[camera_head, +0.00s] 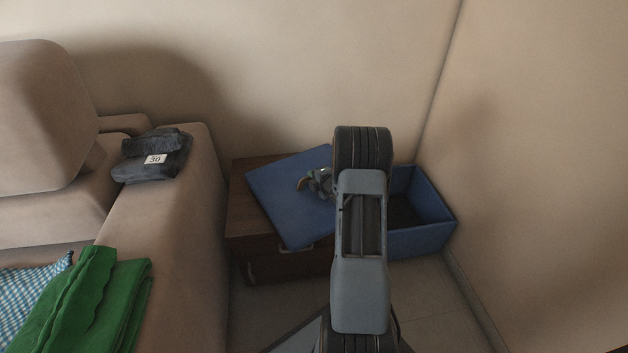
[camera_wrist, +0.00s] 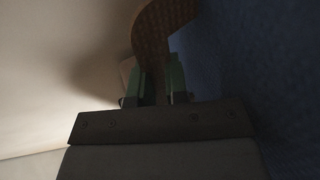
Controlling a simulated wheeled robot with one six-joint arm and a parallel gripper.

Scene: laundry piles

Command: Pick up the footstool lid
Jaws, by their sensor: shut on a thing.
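The footstool lid (camera_head: 285,215) is a flat blue square panel, seen at an angle over the wooden side table. My arm hides its right part in the head view. In the wrist view the blue lid (camera_wrist: 240,75) fills the right side, with a curved brown handle (camera_wrist: 160,22) standing off it. My gripper (camera_head: 310,184) is at the lid's face, and its two green fingers (camera_wrist: 159,84) are shut on the brown handle. I cannot tell whether the lid touches the table. The open blue footstool box (camera_head: 420,240) stands on the floor at right, partly behind my arm.
The dark wooden side table (camera_head: 241,215) stands between the sofa (camera_head: 190,240) and the box. Folded dark cloth with a "30" tag (camera_head: 152,157) lies on the sofa arm. Green cloth (camera_head: 75,305) lies on the sofa. Walls close off the back and right.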

